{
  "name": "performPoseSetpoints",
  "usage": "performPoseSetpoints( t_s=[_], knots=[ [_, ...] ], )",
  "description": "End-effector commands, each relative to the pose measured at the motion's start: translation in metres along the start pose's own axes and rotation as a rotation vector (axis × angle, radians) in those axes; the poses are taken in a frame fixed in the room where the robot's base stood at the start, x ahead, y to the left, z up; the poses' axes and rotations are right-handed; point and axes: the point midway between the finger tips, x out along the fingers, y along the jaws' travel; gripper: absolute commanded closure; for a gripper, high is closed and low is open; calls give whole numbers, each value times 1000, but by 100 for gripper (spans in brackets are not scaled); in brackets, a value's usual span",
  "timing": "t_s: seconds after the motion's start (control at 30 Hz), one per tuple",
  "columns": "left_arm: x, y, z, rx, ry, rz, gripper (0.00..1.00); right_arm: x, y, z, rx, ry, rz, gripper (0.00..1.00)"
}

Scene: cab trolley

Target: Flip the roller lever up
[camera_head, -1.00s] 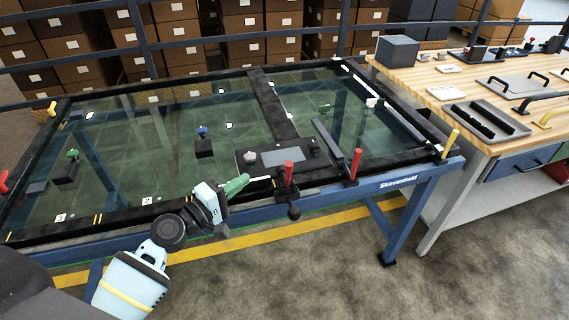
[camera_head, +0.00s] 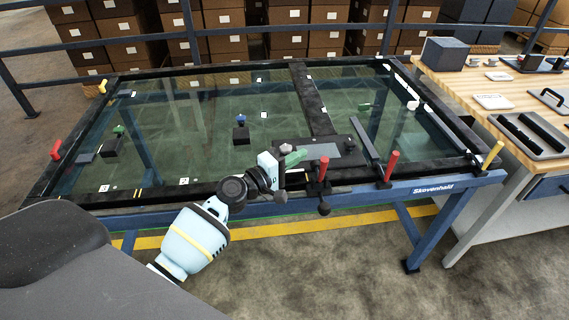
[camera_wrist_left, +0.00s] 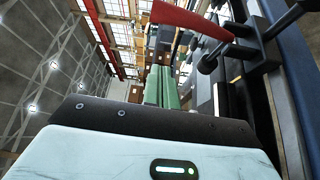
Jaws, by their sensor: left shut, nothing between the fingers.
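Two red-handled levers stand upright at the front edge of the glass-topped table: one near the middle (camera_head: 323,168) and one further right (camera_head: 391,165). I cannot tell which is the roller lever. My left gripper (camera_head: 297,157) has green fingers, shut and empty, just left of the middle red lever and beside its black clamp. In the left wrist view the green fingers (camera_wrist_left: 166,86) point ahead, and a red handle (camera_wrist_left: 192,18) crosses the top, close to them. Whether they touch the lever is unclear. My right gripper is not in view.
A black plate with a grey panel (camera_head: 322,147) lies behind the gripper. A yellow handle (camera_head: 492,155) marks the right corner. A wooden bench (camera_head: 455,80) with trays stands at the right. The floor in front is clear.

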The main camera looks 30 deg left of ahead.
Motion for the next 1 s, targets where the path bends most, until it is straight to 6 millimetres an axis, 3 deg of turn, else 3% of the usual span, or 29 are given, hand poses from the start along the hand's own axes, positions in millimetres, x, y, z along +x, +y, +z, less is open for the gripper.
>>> performPoseSetpoints(
  t_s=[0.27, 0.6, 1.0],
  knots=[
    [35, 0, 1, -2, -1, 0, 100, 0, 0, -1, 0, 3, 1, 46],
    [21, 2, 33, 0, -1, 2, 100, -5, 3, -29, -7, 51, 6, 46],
    [19, -1, 38, -2, 0, -1, 100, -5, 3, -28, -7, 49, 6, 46]
  ],
)
